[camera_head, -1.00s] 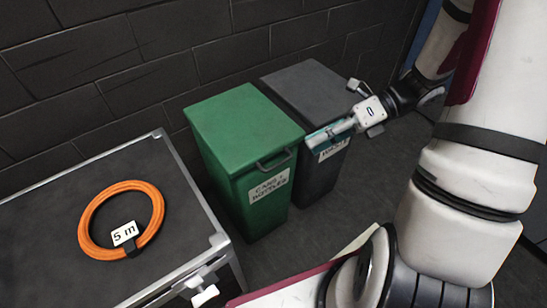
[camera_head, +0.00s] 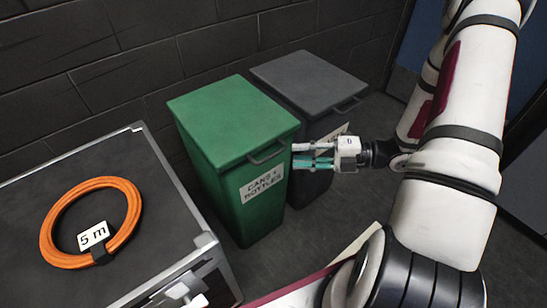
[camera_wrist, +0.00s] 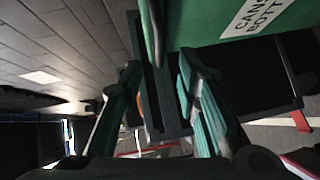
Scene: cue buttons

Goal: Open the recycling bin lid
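The green recycling bin (camera_head: 232,145), labelled cans and bottles, stands upright against the wall with its green lid (camera_head: 230,110) closed. A dark handle (camera_head: 268,155) sticks out from the lid's front edge. My gripper (camera_head: 297,156) is open just to the right of this handle, its fingers pointing left toward it. In the wrist view my gripper (camera_wrist: 160,68) shows its two green-padded fingers apart. The bin's front (camera_wrist: 220,25) and part of its label are at the top right there. I cannot tell whether the fingers touch the handle.
A grey bin (camera_head: 310,85) with a closed lid stands right of and behind the green one, partly behind my gripper. A dark case (camera_head: 45,200) with metal edges is at the left, bearing an orange cable coil (camera_head: 132,205) tagged 5 m.

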